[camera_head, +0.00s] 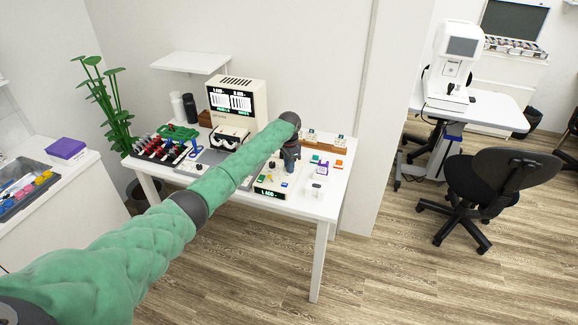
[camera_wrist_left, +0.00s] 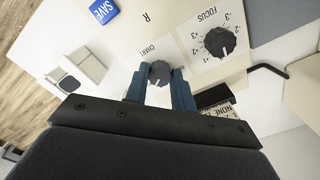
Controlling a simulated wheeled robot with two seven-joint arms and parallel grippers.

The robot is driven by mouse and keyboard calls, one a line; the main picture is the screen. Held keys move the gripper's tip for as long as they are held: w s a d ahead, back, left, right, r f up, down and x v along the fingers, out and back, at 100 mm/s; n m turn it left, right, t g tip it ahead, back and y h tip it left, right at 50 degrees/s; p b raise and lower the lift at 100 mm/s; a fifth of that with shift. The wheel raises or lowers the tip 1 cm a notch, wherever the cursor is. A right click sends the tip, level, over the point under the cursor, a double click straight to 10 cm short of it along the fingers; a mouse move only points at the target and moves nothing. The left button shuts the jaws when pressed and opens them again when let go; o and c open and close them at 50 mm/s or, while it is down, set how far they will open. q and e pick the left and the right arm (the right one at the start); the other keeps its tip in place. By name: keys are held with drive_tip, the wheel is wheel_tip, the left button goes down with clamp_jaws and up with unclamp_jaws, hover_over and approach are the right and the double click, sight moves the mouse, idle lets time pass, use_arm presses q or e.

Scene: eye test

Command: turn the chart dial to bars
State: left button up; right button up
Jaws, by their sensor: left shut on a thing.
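The chart dial (camera_wrist_left: 159,72) is a small dark grey knob next to the printed word CHART on a cream panel. A short white mark shows on its near side in the left wrist view; the position names around it are hidden or out of view. My left gripper (camera_wrist_left: 160,77) has its blue fingers shut on the knob, one on each side. In the head view my left gripper (camera_head: 290,165) points down at the cream control panel (camera_head: 262,181), and the dial is hidden there. My right gripper is not in view.
The focus dial (camera_wrist_left: 220,42) is close beside the chart dial, and a blue SAVE button (camera_wrist_left: 103,9) is on the other side. On the white table, a cream machine with a screen (camera_head: 231,101) and a dark rack of tools (camera_head: 160,147) stand left of the panel.

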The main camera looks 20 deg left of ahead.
use_arm(q)
drive_tip(key=shift+r+m, duration=0.1)
drive_tip(key=shift+m, duration=0.2)
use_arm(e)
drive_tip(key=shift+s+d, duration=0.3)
use_arm(q)
drive_tip(key=o, duration=1)
drive_tip(key=shift+c, duration=0.2)
drive_tip(key=shift+o, duration=0.2)
drive_tip(key=shift+r, duration=0.15)
wheel_tip(320, 180, up, 5)
drive_tip(key=b, duration=0.2)
drive_tip(key=shift+r+b, duration=0.2)
drive_tip(key=shift+b, duration=0.1)
drive_tip(key=shift+r, duration=1)
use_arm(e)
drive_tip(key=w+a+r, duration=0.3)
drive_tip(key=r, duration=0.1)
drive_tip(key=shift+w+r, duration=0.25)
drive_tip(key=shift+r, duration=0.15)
use_arm(q)
drive_tip(key=shift+a, duration=0.1)
